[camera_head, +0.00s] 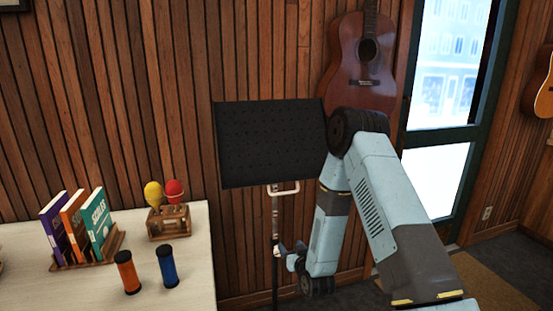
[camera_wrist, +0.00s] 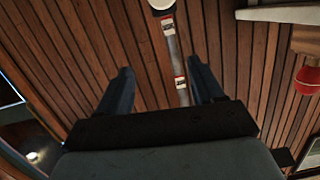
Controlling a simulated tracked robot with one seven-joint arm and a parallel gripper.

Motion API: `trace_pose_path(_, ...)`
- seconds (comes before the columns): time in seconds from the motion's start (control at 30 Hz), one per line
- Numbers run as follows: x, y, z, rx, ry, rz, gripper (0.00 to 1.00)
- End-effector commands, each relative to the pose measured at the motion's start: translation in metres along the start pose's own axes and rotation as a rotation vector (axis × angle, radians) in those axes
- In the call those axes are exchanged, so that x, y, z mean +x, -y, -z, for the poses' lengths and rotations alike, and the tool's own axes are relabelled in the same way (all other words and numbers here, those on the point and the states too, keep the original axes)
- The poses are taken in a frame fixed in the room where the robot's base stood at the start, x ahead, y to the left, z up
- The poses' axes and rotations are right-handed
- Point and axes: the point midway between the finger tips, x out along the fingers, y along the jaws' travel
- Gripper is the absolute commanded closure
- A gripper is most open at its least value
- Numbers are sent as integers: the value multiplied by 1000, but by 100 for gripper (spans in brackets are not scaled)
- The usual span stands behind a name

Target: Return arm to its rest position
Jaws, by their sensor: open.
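My pale blue and grey arm reaches in from the lower right of the head view, bent at its elbow in front of the music stand. My gripper (camera_head: 288,249) hangs low at the arm's end, beside the stand's pole and right of the table. In the wrist view my gripper (camera_wrist: 163,82) is open, with its two dark fingers apart. Nothing is between them except the background wood wall and part of the pole (camera_wrist: 173,55). I cannot tell how close the fingers are to the pole.
A black music stand (camera_head: 265,140) and a hanging guitar (camera_head: 355,75) are behind my arm. The white table (camera_head: 205,270) at left holds books (camera_head: 75,228), red and yellow maracas (camera_head: 174,190), an orange shaker (camera_head: 127,272) and a blue shaker (camera_head: 167,266). A glass door is at right.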

Motion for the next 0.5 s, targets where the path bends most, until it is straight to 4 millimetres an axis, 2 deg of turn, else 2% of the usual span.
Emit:
trace_pose_path(0.03, 1, -3, 16, -9, 12, -2, 33)
trace_pose_path(0.27, -1, -16, 68, -40, 103, -16, 33)
trace_pose_path(0.5, -17, -29, 122, -64, 196, -42, 33)
